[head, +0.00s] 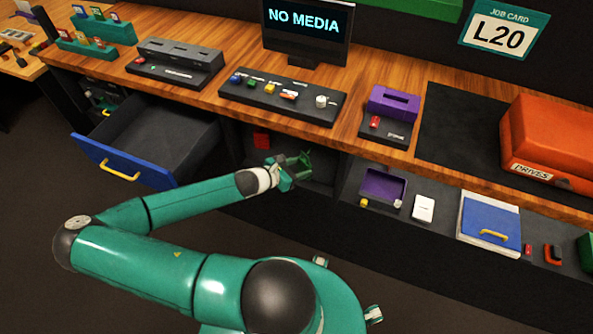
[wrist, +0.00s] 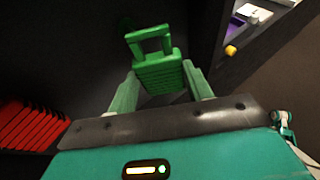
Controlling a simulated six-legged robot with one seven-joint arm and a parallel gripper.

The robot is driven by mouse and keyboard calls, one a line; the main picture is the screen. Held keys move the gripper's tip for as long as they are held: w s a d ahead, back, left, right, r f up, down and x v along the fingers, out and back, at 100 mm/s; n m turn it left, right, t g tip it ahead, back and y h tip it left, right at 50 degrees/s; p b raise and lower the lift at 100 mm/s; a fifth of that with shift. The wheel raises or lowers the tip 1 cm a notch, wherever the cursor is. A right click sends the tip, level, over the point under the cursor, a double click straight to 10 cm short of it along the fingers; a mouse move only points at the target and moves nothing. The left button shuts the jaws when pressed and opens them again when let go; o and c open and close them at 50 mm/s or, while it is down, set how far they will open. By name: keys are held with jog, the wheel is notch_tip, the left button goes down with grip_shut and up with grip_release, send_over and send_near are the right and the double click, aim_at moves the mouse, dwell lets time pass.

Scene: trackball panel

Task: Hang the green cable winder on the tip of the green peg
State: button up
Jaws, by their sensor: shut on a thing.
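The green cable winder (wrist: 160,75) has a ribbed body and an open rectangular loop at its far end. My gripper (wrist: 158,84) is shut on it, one finger on each side, and the loop points away from me. In the head view, my gripper (head: 294,172) is inside the dark open bay under the counter, with the green winder (head: 303,163) at its end. In the wrist view, a dim dark green shape (wrist: 125,22) shows on the dark surface beyond the loop; it may be the green peg. It looks apart from the winder. No peg can be made out in the head view.
Red ridged things (wrist: 28,125) lie left in the wrist view. A divider (wrist: 212,50) stands to the right, with a shelf and yellow block (wrist: 231,50) beyond it. An open drawer with a blue front (head: 125,165) juts out left of my arm. The wooden counter (head: 350,135) is above.

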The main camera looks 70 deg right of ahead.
aim_at(299, 161)
jog(key=shift+s+d+f, duration=0.1)
jog(key=shift+s+d, duration=0.05)
jog(key=shift+d, duration=1.25)
jog(key=shift+d+f, duration=0.4)
jog(key=shift+d, duration=0.2)
jog(key=o, duration=1.1)
jog(key=v, duration=1.3)
jog(key=shift+w+a, duration=0.2)
jog(key=shift+a, duration=0.15)
